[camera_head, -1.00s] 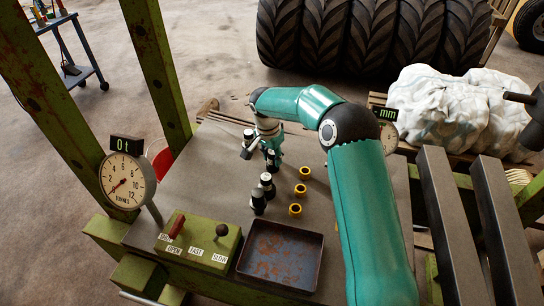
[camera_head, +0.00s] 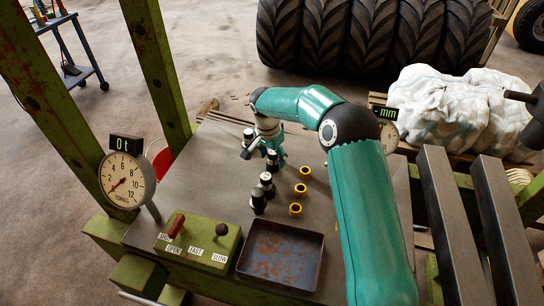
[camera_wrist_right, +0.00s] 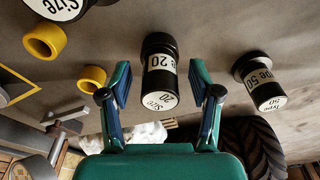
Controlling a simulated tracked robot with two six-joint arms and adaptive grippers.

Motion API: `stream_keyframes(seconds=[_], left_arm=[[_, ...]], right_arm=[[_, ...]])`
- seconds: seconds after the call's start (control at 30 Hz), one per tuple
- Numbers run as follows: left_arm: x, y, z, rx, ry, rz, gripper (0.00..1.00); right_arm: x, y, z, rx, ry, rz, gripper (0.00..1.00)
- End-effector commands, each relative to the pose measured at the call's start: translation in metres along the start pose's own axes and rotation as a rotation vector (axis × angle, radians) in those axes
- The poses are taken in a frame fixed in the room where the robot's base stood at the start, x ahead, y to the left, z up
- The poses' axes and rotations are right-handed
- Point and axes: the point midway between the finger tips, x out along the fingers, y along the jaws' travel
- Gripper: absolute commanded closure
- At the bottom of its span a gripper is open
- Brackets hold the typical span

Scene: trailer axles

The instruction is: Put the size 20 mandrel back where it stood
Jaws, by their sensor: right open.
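The size 20 mandrel (camera_wrist_right: 159,70) is a black cylinder with a white band and white end reading "Size 20". It appears to stand upright on the grey table, between the fingers of my right gripper (camera_wrist_right: 160,82). The fingers are open, with a gap on each side of it. In the head view my right gripper (camera_head: 268,146) is at the far part of the table, beside the black mandrel (camera_head: 272,162), and is partly hidden by its own wrist. My left gripper is not in view.
A "Type 50" black piece (camera_wrist_right: 260,80) stands to one side. More black pieces (camera_head: 258,201) and yellow rings (camera_head: 301,189) stand nearer. A rusty tray (camera_head: 280,255) and a green lever box (camera_head: 199,243) are at the front edge. The table's left part is clear.

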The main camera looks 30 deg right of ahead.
Motion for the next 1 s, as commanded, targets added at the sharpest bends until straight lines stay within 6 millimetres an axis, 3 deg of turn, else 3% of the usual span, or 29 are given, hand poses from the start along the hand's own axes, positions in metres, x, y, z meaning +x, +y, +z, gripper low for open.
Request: stream_keyframes(seconds=[0.27, 0.7, 1.0], left_arm=[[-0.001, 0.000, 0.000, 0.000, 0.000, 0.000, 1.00], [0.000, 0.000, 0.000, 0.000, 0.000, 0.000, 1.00], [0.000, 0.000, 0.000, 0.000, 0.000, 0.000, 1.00]], right_arm=[[-0.013, -0.001, 0.000, -0.001, 0.000, -0.001, 0.37], [-0.095, -0.001, 0.000, 0.000, 0.001, -0.003, 0.37], [-0.119, -0.001, 0.000, -0.001, 0.000, 0.001, 0.37]])
